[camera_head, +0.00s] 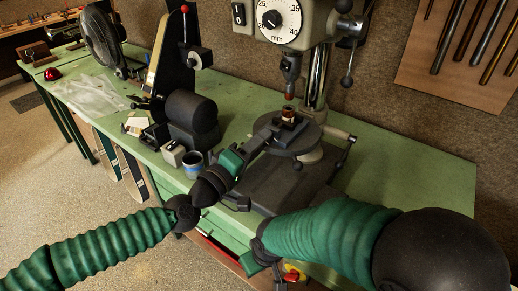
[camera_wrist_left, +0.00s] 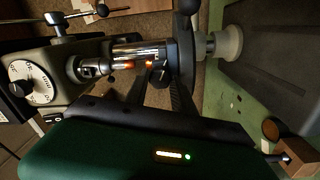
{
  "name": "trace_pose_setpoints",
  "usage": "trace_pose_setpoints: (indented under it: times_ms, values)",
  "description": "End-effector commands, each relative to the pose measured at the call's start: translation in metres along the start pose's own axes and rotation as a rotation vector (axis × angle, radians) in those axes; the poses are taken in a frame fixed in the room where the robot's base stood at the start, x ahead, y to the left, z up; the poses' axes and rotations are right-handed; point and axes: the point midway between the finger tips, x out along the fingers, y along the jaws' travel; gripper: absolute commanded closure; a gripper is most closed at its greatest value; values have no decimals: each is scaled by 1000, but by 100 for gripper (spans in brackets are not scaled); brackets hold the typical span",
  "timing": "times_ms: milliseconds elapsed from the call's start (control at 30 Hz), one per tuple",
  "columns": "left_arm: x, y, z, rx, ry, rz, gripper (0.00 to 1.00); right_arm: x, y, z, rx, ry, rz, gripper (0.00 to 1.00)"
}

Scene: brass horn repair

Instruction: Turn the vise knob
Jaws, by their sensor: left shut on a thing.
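A small dark vise (camera_head: 285,126) sits on the round drill-press table, with a copper-coloured piece (camera_head: 288,112) upright at it. My left gripper (camera_head: 268,134) reaches in from the left and is shut at the near left side of the vise, on what looks like its knob. The knob itself is hidden by the fingers. In the left wrist view my green gripper body fills the bottom, and the grip itself is not clear. My right arm comes in from the right; its wrist hangs low at the bottom edge, and its fingers cannot be made out.
The drill press (camera_head: 290,22) with its dial stands over the vise, its chuck (camera_head: 290,68) above the copper piece. The drill press also shows in the left wrist view (camera_wrist_left: 55,80). A black grinder (camera_head: 192,113) and a blue-grey cup (camera_head: 193,164) stand left. The green bench (camera_head: 415,180) is clear at right.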

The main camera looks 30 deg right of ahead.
Motion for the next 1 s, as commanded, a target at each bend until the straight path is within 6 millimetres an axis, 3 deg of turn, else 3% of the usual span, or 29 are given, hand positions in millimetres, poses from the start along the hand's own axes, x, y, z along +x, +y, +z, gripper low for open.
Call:
trace_pose_setpoints:
  times_ms: [400, 967, 1000]
  values:
    - [0, -5, 2, 211, -14, -8, 100, 15, 0, 4, 0, 0, 0, 100]
    - [0, -6, 3, 245, -19, -10, 100, 16, 0, 4, 0, 0, 0, 100]
    - [0, -6, 3, 245, -19, -11, 69, 16, 0, 4, 0, 0, 0, 100]
